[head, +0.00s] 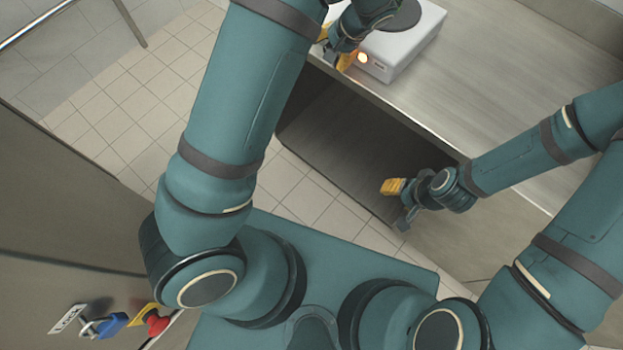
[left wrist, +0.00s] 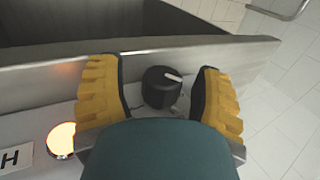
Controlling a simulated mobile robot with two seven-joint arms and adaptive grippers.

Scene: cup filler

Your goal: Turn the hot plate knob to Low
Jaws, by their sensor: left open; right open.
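The hot plate (head: 415,45) is a white box with a dark round plate on top, standing on the steel counter. Its black knob (left wrist: 161,87) shows in the left wrist view, with a pale pointer mark on it. An orange light (left wrist: 61,140) glows on the panel beside it and also shows in the head view (head: 362,57). My left gripper (head: 338,48) is at the front of the hot plate. Its yellow fingers are open, one on each side of the knob, with gaps visible. My right gripper (head: 400,204) is open and empty, low in front of the counter.
The steel counter (head: 500,85) has bare room right of the hot plate. Below it is a dark open space (head: 345,125). At lower left, a steel unit carries a red knob (head: 156,324) and a blue part (head: 111,325). Tiled floor shows between.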

